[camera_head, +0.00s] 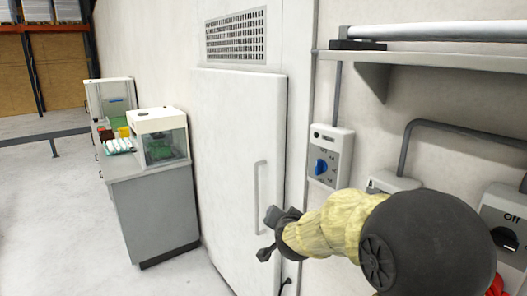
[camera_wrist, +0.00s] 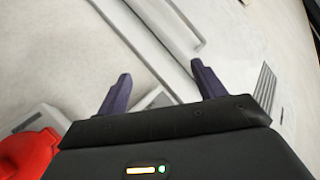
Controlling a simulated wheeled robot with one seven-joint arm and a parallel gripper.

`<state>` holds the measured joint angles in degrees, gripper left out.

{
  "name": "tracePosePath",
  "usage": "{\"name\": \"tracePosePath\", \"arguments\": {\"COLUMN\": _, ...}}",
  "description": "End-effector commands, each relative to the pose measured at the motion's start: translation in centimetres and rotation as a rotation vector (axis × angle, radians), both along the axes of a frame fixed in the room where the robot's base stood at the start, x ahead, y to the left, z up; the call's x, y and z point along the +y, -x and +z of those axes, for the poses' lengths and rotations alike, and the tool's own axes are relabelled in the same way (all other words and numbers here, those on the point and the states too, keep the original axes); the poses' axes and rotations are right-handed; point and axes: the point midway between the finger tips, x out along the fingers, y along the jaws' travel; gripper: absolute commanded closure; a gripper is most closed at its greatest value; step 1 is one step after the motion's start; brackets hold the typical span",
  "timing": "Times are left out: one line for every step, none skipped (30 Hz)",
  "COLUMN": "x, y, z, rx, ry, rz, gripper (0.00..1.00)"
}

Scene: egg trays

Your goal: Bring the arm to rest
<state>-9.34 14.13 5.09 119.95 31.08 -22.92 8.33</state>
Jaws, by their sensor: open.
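My gripper (camera_wrist: 160,72) is open in the wrist view, with two dark fingers apart and nothing between them. In the head view my arm, in a pale yellow sleeve with a black joint, reaches in from the lower right. There my gripper (camera_head: 268,232) shows at its end, in front of the white door (camera_head: 235,150) and near its vertical handle (camera_head: 258,190). I cannot tell whether it touches the door.
A wall switch box with a blue knob (camera_head: 321,166) and a grey shelf (camera_head: 440,56) are on the right wall. Another switch box (camera_head: 503,215) is at the right edge. A grey cabinet (camera_head: 155,215) with a clear tank (camera_head: 158,138) stands left. Floor at left is clear.

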Motion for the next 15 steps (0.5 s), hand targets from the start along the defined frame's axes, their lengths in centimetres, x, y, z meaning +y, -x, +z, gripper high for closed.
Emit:
{"name": "tracePosePath", "arguments": {"x": -1.1, "y": 2.1, "z": -1.5, "rx": 0.082, "ry": 0.051, "rz": 0.044, "gripper": 0.31}}
{"name": "tracePosePath", "arguments": {"x": -1.5, "y": 3.4, "z": -2.5, "rx": 0.134, "ry": 0.081, "rz": 0.074, "gripper": 0.31}}
{"name": "tracePosePath", "arguments": {"x": -2.3, "y": 5.3, "z": -3.9, "rx": 0.205, "ry": 0.121, "rz": 0.112, "gripper": 0.31}}
{"name": "tracePosePath", "arguments": {"x": -2.8, "y": 6.8, "z": -4.9, "rx": 0.258, "ry": 0.149, "rz": 0.14, "gripper": 0.31}}
{"name": "tracePosePath", "arguments": {"x": -3.3, "y": 8.3, "z": -5.8, "rx": 0.311, "ry": 0.176, "rz": 0.168, "gripper": 0.31}}
{"name": "tracePosePath", "arguments": {"x": -4.1, "y": 10.3, "z": -7.0, "rx": 0.379, "ry": 0.21, "rz": 0.202, "gripper": 0.31}}
{"name": "tracePosePath", "arguments": {"x": -4.7, "y": 11.9, "z": -7.9, "rx": 0.431, "ry": 0.234, "rz": 0.227, "gripper": 0.31}}
{"name": "tracePosePath", "arguments": {"x": -5.3, "y": 13.5, "z": -8.6, "rx": 0.48, "ry": 0.255, "rz": 0.25, "gripper": 0.31}}
{"name": "tracePosePath", "arguments": {"x": -6.0, "y": 15.6, "z": -9.6, "rx": 0.547, "ry": 0.283, "rz": 0.28, "gripper": 0.31}}
{"name": "tracePosePath", "arguments": {"x": -6.6, "y": 17.2, "z": -10.2, "rx": 0.596, "ry": 0.303, "rz": 0.303, "gripper": 0.31}}
{"name": "tracePosePath", "arguments": {"x": -7.2, "y": 18.8, "z": -10.8, "rx": 0.644, "ry": 0.321, "rz": 0.323, "gripper": 0.31}}
{"name": "tracePosePath", "arguments": {"x": -7.8, "y": 20.8, "z": -11.5, "rx": 0.702, "ry": 0.343, "rz": 0.35, "gripper": 0.31}}
{"name": "tracePosePath", "arguments": {"x": -8.3, "y": 22.2, "z": -11.9, "rx": 0.741, "ry": 0.357, "rz": 0.369, "gripper": 0.31}}
{"name": "tracePosePath", "arguments": {"x": -8.7, "y": 23.4, "z": -12.3, "rx": 0.777, "ry": 0.368, "rz": 0.384, "gripper": 0.31}}
{"name": "tracePosePath", "arguments": {"x": -9.1, "y": 24.7, "z": -12.7, "rx": 0.817, "ry": 0.381, "rz": 0.4, "gripper": 0.31}}
